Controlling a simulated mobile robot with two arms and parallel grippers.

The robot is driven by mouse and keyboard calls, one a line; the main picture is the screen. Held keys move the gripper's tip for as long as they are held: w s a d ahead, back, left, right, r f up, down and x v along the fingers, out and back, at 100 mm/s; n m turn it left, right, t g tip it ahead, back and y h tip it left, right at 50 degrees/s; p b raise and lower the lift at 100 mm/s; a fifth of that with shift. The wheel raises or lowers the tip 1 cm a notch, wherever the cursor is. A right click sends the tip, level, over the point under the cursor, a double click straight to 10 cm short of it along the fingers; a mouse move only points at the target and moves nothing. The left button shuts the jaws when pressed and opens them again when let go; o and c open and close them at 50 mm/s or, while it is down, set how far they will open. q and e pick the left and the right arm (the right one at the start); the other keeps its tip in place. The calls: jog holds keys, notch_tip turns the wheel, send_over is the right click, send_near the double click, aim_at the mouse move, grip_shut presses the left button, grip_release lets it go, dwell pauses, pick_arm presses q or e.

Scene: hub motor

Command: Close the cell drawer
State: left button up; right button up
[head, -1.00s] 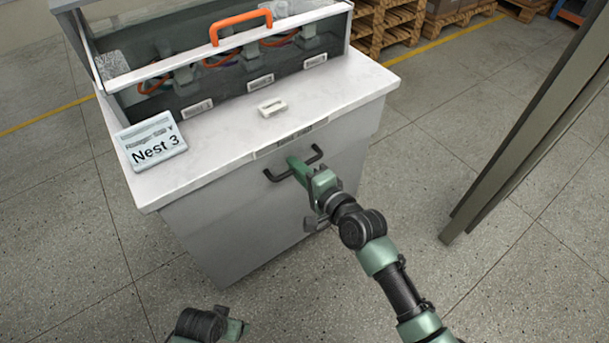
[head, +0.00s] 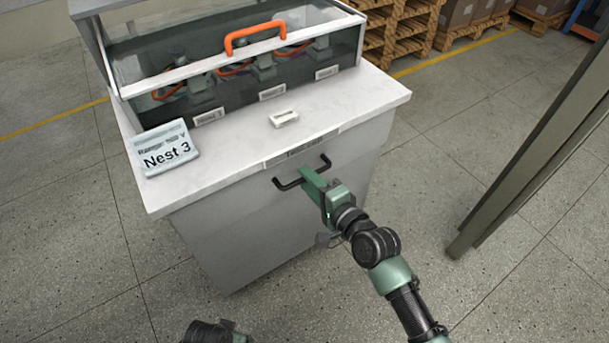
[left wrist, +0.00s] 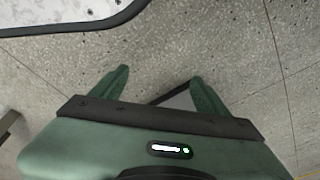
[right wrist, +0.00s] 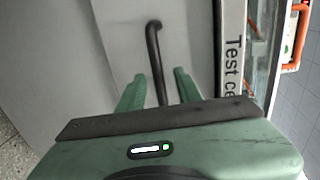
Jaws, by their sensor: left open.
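The cell drawer (head: 235,225) is the grey front under the white worktop, with a black bar handle (head: 288,184). Its front looks close to flush with the cabinet; a small remaining gap cannot be ruled out. My right gripper (head: 308,177) is at the handle. In the right wrist view its fingers (right wrist: 160,82) stand apart with the handle bar (right wrist: 153,45) between them and gaps showing on both sides. My left gripper (left wrist: 160,85) is open and empty above the floor; in the head view only a part of that arm shows at the bottom edge.
A dark post (head: 540,135) stands at right. Pallets (head: 405,35) are behind. Floor is free in front.

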pick_arm(q)
jog(key=shift+s+a+f+p, duration=0.1)
jog(key=shift+s+f+p, duration=0.15)
jog(key=shift+f, duration=0.35)
jog(key=shift+s+a+f+p, duration=0.1)
jog(key=shift+s+f, duration=0.2)
jog(key=shift+f, duration=0.3)
pick_arm(e)
jog(key=v, duration=0.5)
jog(key=shift+s+d, duration=0.2)
jog(key=shift+s, duration=0.1)
